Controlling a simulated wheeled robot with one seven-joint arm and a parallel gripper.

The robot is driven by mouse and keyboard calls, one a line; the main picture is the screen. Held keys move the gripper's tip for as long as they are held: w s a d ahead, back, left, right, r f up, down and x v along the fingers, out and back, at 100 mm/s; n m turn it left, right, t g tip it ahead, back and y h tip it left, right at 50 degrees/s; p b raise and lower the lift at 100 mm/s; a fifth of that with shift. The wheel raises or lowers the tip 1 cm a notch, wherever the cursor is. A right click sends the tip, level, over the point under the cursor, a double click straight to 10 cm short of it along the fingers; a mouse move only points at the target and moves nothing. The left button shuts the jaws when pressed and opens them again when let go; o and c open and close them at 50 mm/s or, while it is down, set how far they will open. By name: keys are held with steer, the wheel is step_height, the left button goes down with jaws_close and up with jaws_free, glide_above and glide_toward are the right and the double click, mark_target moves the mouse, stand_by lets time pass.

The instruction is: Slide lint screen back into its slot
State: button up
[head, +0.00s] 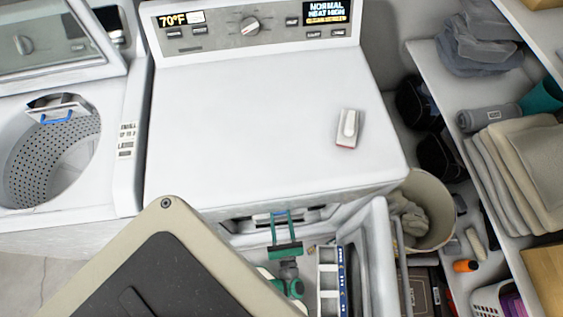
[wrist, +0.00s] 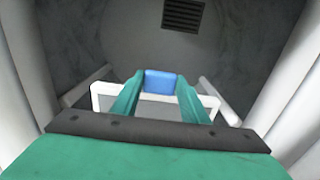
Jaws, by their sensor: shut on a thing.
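My gripper (head: 281,214) reaches into the front opening of the dryer (head: 265,115). In the wrist view its two teal fingers are shut on the blue handle (wrist: 160,82) of the lint screen. The screen's white frame (wrist: 101,92) shows on both sides of the fingers. Beyond it is the dark grey drum interior (wrist: 110,40), with a vent grille (wrist: 184,15) on its back wall. I cannot make out the slot, or whether the screen touches it; the fingers hide part of the screen.
The open dryer door (head: 374,238) stands right of my gripper. A white and red object (head: 347,128) lies on the dryer top. An open washer (head: 50,140) stands left, with a blue-handled item (head: 57,112) at its tub. A bin (head: 428,210) and shelves of towels (head: 510,165) stand right.

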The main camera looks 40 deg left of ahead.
mark_target(280, 218)
steer(key=shift+d+f, duration=0.1)
steer(key=shift+f, duration=2.75)
steer(key=shift+s, duration=0.1)
steer(key=shift+f, duration=0.3)
stand_by(3.2)
stand_by(1.5)
